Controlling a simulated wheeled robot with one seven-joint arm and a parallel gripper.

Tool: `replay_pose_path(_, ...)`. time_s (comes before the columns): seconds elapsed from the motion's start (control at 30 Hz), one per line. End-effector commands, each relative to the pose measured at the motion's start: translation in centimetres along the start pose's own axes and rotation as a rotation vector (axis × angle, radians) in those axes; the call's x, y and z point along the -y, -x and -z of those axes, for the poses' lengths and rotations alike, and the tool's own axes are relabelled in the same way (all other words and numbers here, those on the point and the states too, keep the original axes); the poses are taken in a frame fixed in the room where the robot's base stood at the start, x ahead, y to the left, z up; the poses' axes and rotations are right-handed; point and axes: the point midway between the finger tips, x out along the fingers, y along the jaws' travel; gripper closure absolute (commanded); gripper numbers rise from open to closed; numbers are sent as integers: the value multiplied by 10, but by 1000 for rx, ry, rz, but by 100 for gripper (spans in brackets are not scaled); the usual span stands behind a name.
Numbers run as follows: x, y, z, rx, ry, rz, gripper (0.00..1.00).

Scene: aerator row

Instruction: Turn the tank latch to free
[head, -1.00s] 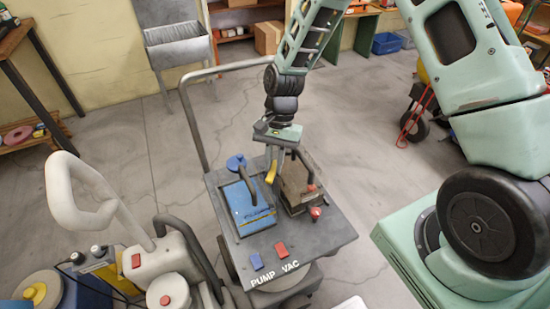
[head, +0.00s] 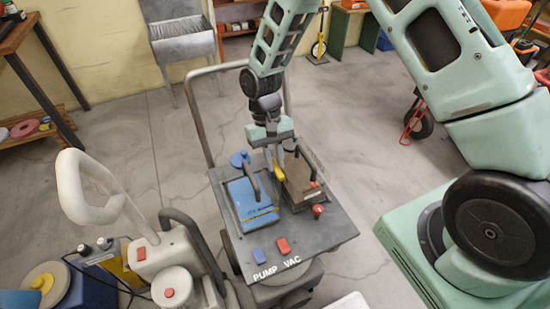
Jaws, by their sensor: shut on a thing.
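My gripper (head: 275,159) points down over the far edge of the dark panel (head: 326,232) of a wheeled machine. Its fingers are closed at a small yellow piece (head: 279,157), which looks like the latch lever, between a blue box (head: 244,203) and a brown box (head: 296,183). The fingers and wrist hide much of this piece, and its exact angle is hard to tell. Both boxes have dark upright handles. A round blue knob (head: 239,159) stands to the left of the fingers, by the blue box's far end.
The panel's near edge has a blue switch (head: 258,256), a red switch (head: 283,246) and PUMP and VAC lettering. A red knob (head: 317,210) sits at the brown box's near corner. A pale machine with a loop handle (head: 73,190) stands close at left. Open floor lies behind.

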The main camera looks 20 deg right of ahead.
Motion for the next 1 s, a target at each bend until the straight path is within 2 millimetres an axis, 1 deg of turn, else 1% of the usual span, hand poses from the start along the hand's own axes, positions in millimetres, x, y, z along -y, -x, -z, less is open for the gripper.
replay_pose_path(0.57, 0, 1, 0, -2, 28, -12, 100)
replay_pose_path(0.6, 0, 1, 0, -2, 28, -12, 73)
replay_pose_path(0.63, 0, 1, 0, -2, 28, -12, 64)
replay_pose_path(0.67, 0, 1, 0, -2, 28, -12, 62)
replay_pose_path(0.9, 0, 1, 0, -1, 26, -11, 62)
replay_pose_path(1.0, 0, 4, 1, -3, 26, -11, 62)
